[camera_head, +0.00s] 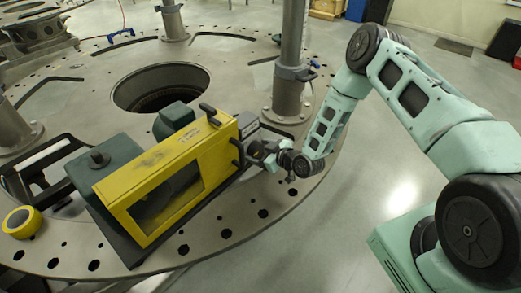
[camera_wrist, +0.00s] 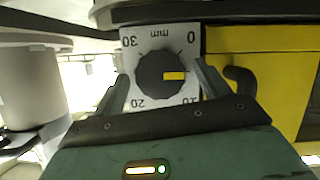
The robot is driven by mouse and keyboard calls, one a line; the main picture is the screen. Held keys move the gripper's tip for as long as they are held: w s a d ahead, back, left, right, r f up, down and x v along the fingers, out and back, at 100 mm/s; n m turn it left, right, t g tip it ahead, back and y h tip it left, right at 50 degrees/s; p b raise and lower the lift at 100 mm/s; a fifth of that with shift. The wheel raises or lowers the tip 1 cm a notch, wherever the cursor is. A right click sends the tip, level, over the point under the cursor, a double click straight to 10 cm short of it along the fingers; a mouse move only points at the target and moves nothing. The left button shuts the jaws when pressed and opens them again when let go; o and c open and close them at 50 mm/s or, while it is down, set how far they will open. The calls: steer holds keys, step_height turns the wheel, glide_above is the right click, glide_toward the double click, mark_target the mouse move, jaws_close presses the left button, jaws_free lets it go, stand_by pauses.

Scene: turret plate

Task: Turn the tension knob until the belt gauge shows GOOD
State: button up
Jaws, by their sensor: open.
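The tension knob (camera_wrist: 160,74) is a round black knob with a yellow pointer mark, on a pale plate (camera_wrist: 131,55) marked in mm. The pointer mark faces right in the wrist view, between the 0 and the 10. My gripper (camera_wrist: 162,72) is open, with one finger on each side of the knob; I cannot tell whether they touch it. In the head view my gripper (camera_head: 266,150) is at the right end of the yellow-covered machine (camera_head: 165,165), hiding the knob. I see no readable belt gauge or GOOD mark.
The machine stands on a round metal plate (camera_head: 100,72) with holes. A post (camera_head: 289,70) rises close behind my gripper. A black handle (camera_wrist: 241,79) is right of the knob in the wrist view. Yellow tape (camera_head: 21,222) lies at the far left.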

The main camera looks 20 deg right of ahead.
steer(key=c, duration=1)
steer(key=shift+o, duration=0.2)
steer(key=shift+f+b, duration=0.1)
steer(key=shift+b, duration=0.2)
steer(key=m+b, duration=0.1)
steer(key=b, duration=0.1)
steer(key=m+g+y+b, duration=0.1)
steer(key=b, duration=0.1)
steer(key=shift+w+d+f+b, duration=0.1)
steer(key=shift+d+f+b, duration=0.1)
steer(key=shift+b, duration=0.1)
steer(key=m+y+b, duration=0.1)
steer(key=m+b, duration=0.1)
steer(key=b, duration=0.1)
steer(key=shift+y, duration=0.4)
steer(key=shift+r+m+g+y+b, duration=0.15)
steer(key=shift+m+g+y+b, duration=0.3)
steer(key=shift+m+b, duration=0.65)
